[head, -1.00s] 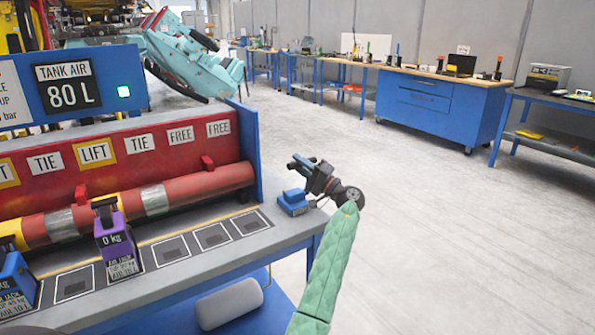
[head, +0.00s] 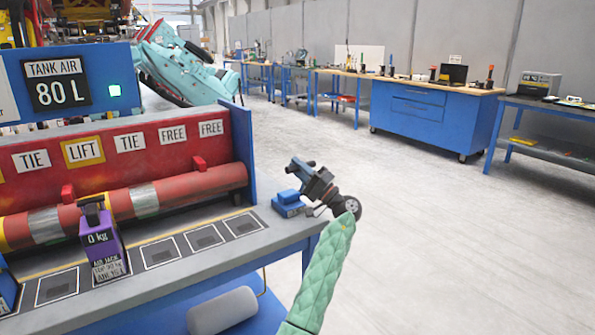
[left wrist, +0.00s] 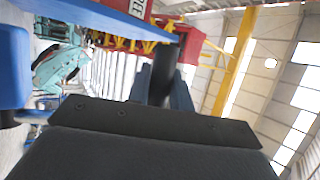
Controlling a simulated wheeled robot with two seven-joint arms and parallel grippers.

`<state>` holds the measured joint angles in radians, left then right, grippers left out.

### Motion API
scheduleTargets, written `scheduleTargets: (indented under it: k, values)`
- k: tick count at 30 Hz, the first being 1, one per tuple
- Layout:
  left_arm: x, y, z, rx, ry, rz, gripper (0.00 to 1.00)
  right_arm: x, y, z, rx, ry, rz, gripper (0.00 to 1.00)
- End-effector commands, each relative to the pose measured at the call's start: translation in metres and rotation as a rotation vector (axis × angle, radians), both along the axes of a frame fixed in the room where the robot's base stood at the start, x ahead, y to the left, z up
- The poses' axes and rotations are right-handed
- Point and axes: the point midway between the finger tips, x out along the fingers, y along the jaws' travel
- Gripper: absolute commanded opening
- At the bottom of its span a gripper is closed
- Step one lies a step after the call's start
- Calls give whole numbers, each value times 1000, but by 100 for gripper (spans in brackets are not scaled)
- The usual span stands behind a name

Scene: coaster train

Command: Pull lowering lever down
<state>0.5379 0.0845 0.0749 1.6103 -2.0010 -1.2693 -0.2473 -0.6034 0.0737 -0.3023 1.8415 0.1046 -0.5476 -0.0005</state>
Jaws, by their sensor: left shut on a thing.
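A small blue block (head: 289,205) sits at the right end of the bench, with blue parts on top. The fingers hide part of that piece. I cannot tell from the pictures how far the lever is tilted. My right gripper is not in view.
A blue workbench (head: 425,115) is farther back. The floor to the right is clear.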

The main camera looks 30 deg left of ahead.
Motion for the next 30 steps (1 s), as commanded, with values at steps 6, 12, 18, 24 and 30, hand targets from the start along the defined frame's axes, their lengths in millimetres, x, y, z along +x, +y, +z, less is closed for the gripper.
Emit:
scheduleTargets:
  k: [6,12,18,24,30]
  values:
    - [0,0,-1,2,0,0,0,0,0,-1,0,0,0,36]
    - [0,0,-1,2,-1,1,0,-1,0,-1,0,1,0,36]
    - [0,0,0,2,0,0,43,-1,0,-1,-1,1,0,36]
    - [0,0,0,2,0,0,43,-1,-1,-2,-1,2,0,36]
    - [1,-7,-5,1,0,0,43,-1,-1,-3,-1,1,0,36]
